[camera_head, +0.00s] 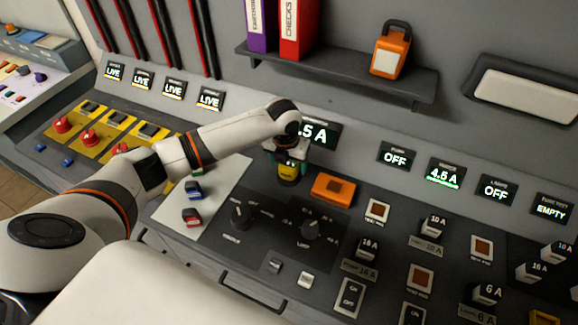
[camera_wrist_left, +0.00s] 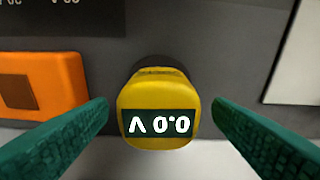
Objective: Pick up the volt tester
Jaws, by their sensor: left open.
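The yellow volt tester (camera_head: 289,171) stands on the dark console below the wall displays. In the left wrist view the tester (camera_wrist_left: 160,88) shows a dark screen reading 0.0 V, upside down. My left gripper (camera_head: 288,158) is right over it in the head view. In the left wrist view the open green fingers (camera_wrist_left: 160,118) lie on either side of the tester, with a gap on each side. My right gripper is not in view.
An orange block with a dark square (camera_head: 334,188) lies close to the right of the tester. Dark knobs (camera_head: 310,229) and red and blue clamps (camera_head: 192,217) are nearby. A shelf (camera_head: 340,75) with binders and an orange lantern-like object (camera_head: 390,52) juts from the wall above.

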